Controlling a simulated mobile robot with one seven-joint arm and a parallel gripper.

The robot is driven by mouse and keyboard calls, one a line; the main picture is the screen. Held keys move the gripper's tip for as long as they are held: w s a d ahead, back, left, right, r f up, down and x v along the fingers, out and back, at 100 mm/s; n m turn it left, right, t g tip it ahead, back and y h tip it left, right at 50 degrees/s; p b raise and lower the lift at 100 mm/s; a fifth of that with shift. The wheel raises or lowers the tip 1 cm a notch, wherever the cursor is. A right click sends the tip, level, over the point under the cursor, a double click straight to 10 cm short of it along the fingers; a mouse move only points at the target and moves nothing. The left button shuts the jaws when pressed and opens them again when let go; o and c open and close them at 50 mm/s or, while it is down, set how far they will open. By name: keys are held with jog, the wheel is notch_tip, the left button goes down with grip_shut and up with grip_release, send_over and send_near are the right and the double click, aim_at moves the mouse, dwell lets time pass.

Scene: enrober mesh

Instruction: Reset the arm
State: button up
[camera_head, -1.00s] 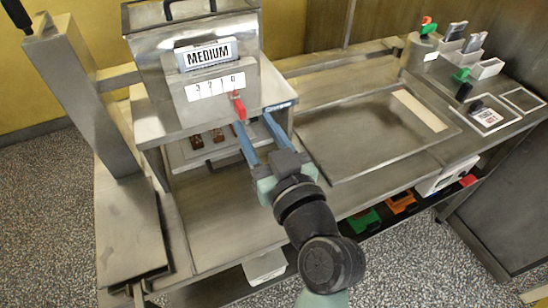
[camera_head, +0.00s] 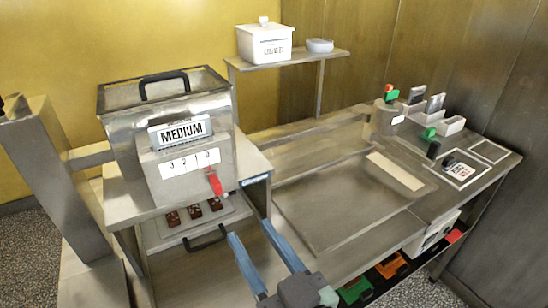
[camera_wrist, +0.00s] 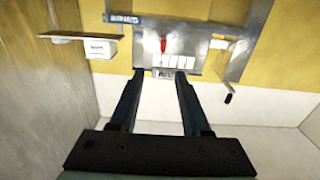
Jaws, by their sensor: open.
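My gripper (camera_head: 250,238) is open with two blue-grey fingers apart and nothing between them. It is in front of the steel machine at the lower middle of the head view, below the red lever (camera_head: 215,184) and apart from it. In the wrist view my gripper (camera_wrist: 155,78) points toward the machine, with its fingers spread. The red lever also shows there (camera_wrist: 163,45), beyond the fingertips. The machine (camera_head: 122,187) carries a "MEDIUM" plate (camera_head: 180,132) and a number strip. The lever sits at the right end of the strip.
Brown pieces (camera_head: 194,211) lie on a handled tray under the machine. A bare steel tray (camera_head: 335,215) lies to the right. A white lidded box (camera_head: 265,43) stands on a back shelf. Green and orange items (camera_head: 392,266) sit on the lower shelf.

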jog(key=w+d+r+m+t+h+p, duration=0.1)
jog(key=w+r+t+h+p, duration=0.15)
jog(key=r, duration=0.75)
jog(key=w+d+r+m+t+h+p, duration=0.1)
jog(key=w+r+t+p, duration=0.15)
jog(key=r, duration=0.75)
jog(key=s+d+r+m+t+h+p, duration=0.1)
jog(key=s+r+m+t+h, duration=0.1)
jog(key=r, duration=0.9)
jog(key=s+d+r+m+t+h+p, duration=0.1)
jog(key=s+r+t+h, duration=0.3)
jog(key=r, duration=0.7)
jog(key=s+m+t, duration=0.1)
jog(key=s, duration=0.1)
jog(key=shift+s+d+m, duration=0.3)
jog(key=shift+d+m, duration=0.05)
jog(key=shift+m, duration=0.05)
jog(key=shift+h, duration=0.25)
